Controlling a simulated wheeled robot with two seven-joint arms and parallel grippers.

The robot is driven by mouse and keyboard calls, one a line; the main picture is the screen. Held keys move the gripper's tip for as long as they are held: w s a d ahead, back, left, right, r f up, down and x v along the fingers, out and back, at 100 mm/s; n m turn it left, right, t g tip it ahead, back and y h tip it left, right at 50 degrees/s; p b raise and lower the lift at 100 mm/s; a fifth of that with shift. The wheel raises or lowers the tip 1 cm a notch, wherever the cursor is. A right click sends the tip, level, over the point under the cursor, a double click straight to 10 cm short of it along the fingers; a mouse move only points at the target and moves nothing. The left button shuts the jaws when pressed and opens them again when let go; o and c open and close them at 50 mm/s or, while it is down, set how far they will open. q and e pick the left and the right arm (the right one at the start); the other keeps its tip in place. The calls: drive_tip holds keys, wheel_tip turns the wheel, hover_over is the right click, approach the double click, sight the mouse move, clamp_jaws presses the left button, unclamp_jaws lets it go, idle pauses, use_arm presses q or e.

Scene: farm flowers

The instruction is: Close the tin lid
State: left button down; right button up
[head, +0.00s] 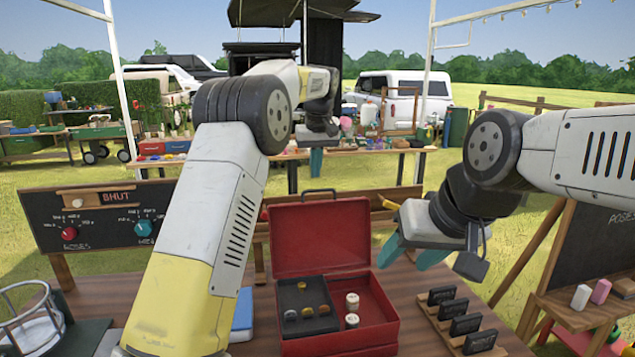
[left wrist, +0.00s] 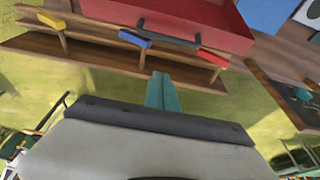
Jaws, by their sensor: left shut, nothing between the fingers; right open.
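The red tin (head: 345,335) stands on the table with its lid (head: 320,236) swung up and leaning back; a dark handle is on the lid's top edge. Inside are a black tray (head: 307,300) with small round pieces and two pale cylinders (head: 352,310) beside it. My left gripper (head: 305,175) is shut and empty, above and behind the raised lid. In the left wrist view its teal fingers (left wrist: 161,92) are together, apart from the red lid (left wrist: 200,15) and its handle. My right gripper (head: 412,255) is open, right of the lid, with nothing in it.
A rack of black labelled blocks (head: 460,318) stands right of the tin. A black panel with knobs (head: 105,215) is at the left, and a wire basket (head: 32,320) at the near left. A wooden rack with coloured pieces (left wrist: 130,40) runs behind the tin.

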use_arm(q)
drive_tip(key=shift+s+d+f, duration=0.15)
drive_tip(key=shift+s+f, duration=0.55)
drive_tip(key=shift+s, duration=0.1)
drive_tip(key=shift+s+d+f, duration=0.15)
drive_tip(key=shift+s+f, duration=0.5)
drive_tip(key=shift+s, duration=0.1)
